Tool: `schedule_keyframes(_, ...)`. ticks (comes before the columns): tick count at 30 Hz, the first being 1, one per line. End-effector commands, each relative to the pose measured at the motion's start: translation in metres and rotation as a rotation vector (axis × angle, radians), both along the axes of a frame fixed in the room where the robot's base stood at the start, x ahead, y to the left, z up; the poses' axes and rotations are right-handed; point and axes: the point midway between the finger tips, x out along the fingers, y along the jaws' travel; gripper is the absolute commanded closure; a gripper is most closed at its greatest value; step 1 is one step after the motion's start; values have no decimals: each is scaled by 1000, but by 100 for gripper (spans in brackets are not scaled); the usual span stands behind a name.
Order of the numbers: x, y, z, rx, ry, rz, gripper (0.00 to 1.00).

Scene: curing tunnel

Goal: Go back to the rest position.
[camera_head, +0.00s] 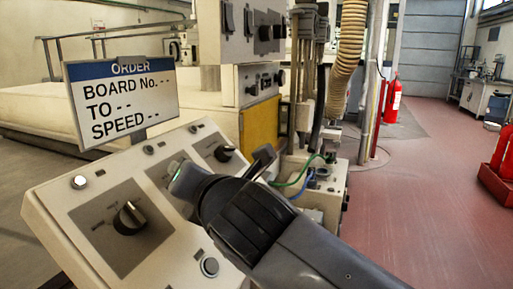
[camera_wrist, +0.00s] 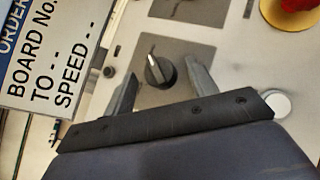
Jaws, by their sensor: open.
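My gripper (camera_head: 226,172) is over the upper right part of the sloped control panel (camera_head: 75,213) in the camera_head view. In the camera_wrist view my gripper (camera_wrist: 161,86) has its two fingers spread, with nothing held between them. A black rotary knob (camera_wrist: 158,71) on a grey plate shows in the gap between the fingers. I cannot tell how far the fingertips are from the panel. In the camera_head view a large black knob (camera_head: 130,217) is at the panel's left, and a smaller dark knob (camera_head: 223,153) is near its top right. My wrist hides the panel's middle.
An order sign (camera_head: 122,98) with blank dashes stands behind the panel. A red button on yellow (camera_wrist: 295,8) shows at the wrist view's top right. Hoses and a connector box (camera_head: 318,185) are beside the panel.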

Motion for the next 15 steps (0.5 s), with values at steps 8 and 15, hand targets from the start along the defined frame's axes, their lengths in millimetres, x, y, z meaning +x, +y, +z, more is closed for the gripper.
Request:
schedule_keyframes(8,1,-2,5,-23,-53,58,45)
schedule_keyframes(15,1,-2,4,-38,-87,97,45)
